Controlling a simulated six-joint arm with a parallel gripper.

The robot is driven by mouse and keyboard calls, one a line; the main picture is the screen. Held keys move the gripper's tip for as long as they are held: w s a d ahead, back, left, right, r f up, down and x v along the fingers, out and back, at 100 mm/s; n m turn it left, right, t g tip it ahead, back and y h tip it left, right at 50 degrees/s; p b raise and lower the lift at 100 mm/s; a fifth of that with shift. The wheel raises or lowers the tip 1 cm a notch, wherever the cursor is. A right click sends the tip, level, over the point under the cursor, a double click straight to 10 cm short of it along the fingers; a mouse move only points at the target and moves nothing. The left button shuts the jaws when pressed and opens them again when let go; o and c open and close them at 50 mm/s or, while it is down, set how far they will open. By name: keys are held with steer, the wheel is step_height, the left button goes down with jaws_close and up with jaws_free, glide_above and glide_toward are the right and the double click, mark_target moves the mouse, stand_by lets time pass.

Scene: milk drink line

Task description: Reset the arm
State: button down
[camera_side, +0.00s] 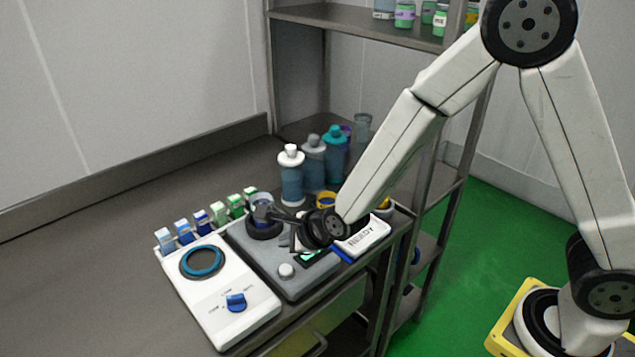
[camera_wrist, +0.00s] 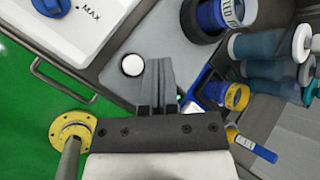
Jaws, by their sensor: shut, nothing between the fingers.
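My gripper (camera_side: 270,214) is shut and empty in the side view. It reaches in from the right over the grey machine (camera_side: 300,286), close to the round dark holder with a blue-banded cup (camera_side: 262,199). In the wrist view my gripper's fingers (camera_wrist: 159,66) are together above the grey machine's top, with a white round button (camera_wrist: 132,65) just left of them. The blue-banded cup (camera_wrist: 212,14) stands apart, up and right of the fingertips. My wrist hides part of the machine's small screen in the side view.
A white unit with a blue knob (camera_side: 236,301) stands left of the grey machine. Small coloured cartons (camera_side: 202,222) line its back. Several bottles (camera_side: 292,175) stand behind the machine. A READY sign (camera_side: 363,238) lies to the right. The counter's left side is clear.

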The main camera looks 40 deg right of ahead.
stand_by(0.4)
steer(key=s+d+r+n+g+h, duration=0.1)
steer(key=s+d+r+n+g, duration=0.1)
steer(key=s+d+n, duration=0.5)
steer(key=s+d+r+n+g+h, duration=0.1)
steer(key=s+d+n+g, duration=0.3)
steer(key=n, duration=1.3)
steer(key=s+d+r, duration=0.1)
steer(key=s+d, duration=0.3)
steer(key=s, duration=0.1)
steer(key=shift+s+d+n, duration=0.2)
steer(key=shift+n, duration=0.1)
